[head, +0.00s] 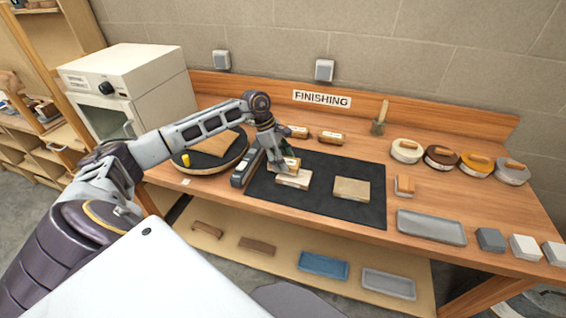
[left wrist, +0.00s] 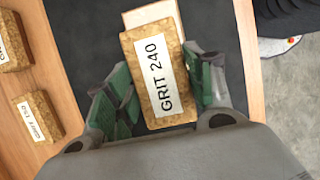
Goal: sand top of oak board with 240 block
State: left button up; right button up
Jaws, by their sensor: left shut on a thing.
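My left gripper (head: 284,158) is shut on a cork sanding block (left wrist: 157,72) labelled GRIT 240, with a green-padded finger on each side. The block is over a pale board (head: 293,180) on the black mat; it hides much of the board, and I cannot tell whether they touch. The pale board's edge also shows beyond the block in the left wrist view (left wrist: 150,17). A second, browner board (head: 352,189) lies flat on the mat to the right. Neither board is labelled, so I cannot tell which is oak. My right gripper is out of view.
Two other cork blocks (head: 331,137) stand behind the black mat (head: 330,212). A dark long tool (head: 247,168) lies at the mat's left edge. A grey tray (head: 430,227), several lidded tins (head: 441,158) and small blocks (head: 490,239) are to the right.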

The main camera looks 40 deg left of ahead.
pick_arm(q)
jog(key=shift+r, duration=0.35)
jog(key=shift+p+v, duration=0.45)
jog(key=shift+v, duration=0.3)
notch_tip(320, 180, up, 2)
jog(key=shift+w+d+r+p, duration=0.1)
jog(key=shift+r+p, duration=0.1)
jog(key=shift+p, duration=0.25)
jog(key=shift+r, duration=0.5)
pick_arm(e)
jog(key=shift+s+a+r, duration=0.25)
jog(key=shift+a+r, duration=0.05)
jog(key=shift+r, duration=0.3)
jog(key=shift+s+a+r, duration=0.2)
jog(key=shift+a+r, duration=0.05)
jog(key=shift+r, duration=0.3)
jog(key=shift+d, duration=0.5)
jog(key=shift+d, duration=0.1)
